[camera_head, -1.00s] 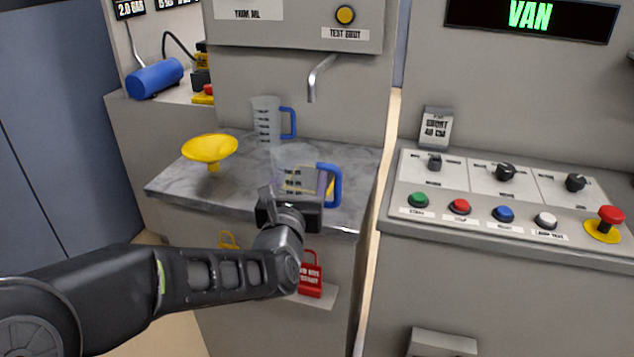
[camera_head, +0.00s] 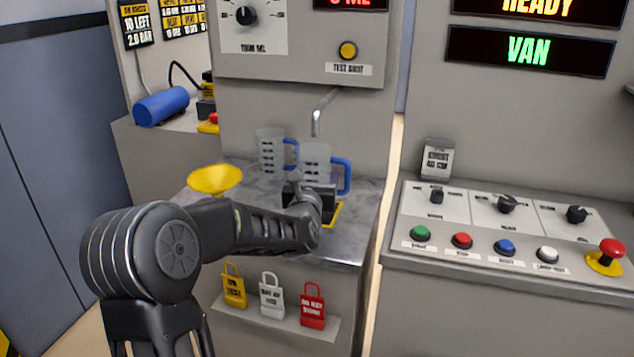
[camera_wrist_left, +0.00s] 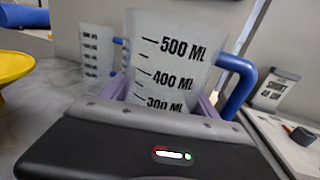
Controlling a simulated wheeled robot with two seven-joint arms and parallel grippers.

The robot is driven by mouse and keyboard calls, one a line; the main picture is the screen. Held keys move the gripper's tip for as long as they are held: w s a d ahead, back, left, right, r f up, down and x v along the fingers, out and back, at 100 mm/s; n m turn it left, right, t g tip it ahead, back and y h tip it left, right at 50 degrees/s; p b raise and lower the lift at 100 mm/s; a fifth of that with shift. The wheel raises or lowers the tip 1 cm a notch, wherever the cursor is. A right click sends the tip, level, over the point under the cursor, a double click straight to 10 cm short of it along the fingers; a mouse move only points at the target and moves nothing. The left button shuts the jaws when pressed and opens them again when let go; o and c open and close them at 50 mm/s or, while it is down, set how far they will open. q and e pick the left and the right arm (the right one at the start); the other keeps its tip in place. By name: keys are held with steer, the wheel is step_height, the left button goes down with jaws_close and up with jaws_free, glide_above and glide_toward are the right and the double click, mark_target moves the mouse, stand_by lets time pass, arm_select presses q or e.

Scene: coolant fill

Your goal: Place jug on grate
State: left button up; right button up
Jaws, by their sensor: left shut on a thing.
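A clear jug with a blue handle (camera_head: 316,163) is upright in my left gripper (camera_head: 313,190), which is shut on it. In the left wrist view the jug (camera_wrist_left: 165,60) shows its volume marks between the fingers. In the head view its rim appears just below the metal spout (camera_head: 318,112). The gripper hides its base, so I cannot tell whether it touches the counter. A yellow edge (camera_head: 337,214), perhaps the grate's border, shows right of the gripper; the grate itself is hidden. My right gripper is not in view.
A second jug (camera_head: 269,150) stands close behind, to the left. A yellow funnel (camera_head: 215,178) stands on the marble counter (camera_head: 346,244) left of my gripper. A button console (camera_head: 480,222) is at the right.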

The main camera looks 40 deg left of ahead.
arm_select(q)
steer(key=shift+w, duration=0.15)
steer(key=shift+w+a, duration=0.15)
steer(key=shift+w, duration=0.05)
steer(key=f, duration=0.3)
steer(key=shift+w+a+f, duration=0.15)
steer(key=shift+w+f, duration=0.05)
steer(key=shift+f, duration=0.05)
steer(key=shift+f, duration=0.15)
steer(key=o, duration=1.6)
steer(key=shift+c, duration=0.2)
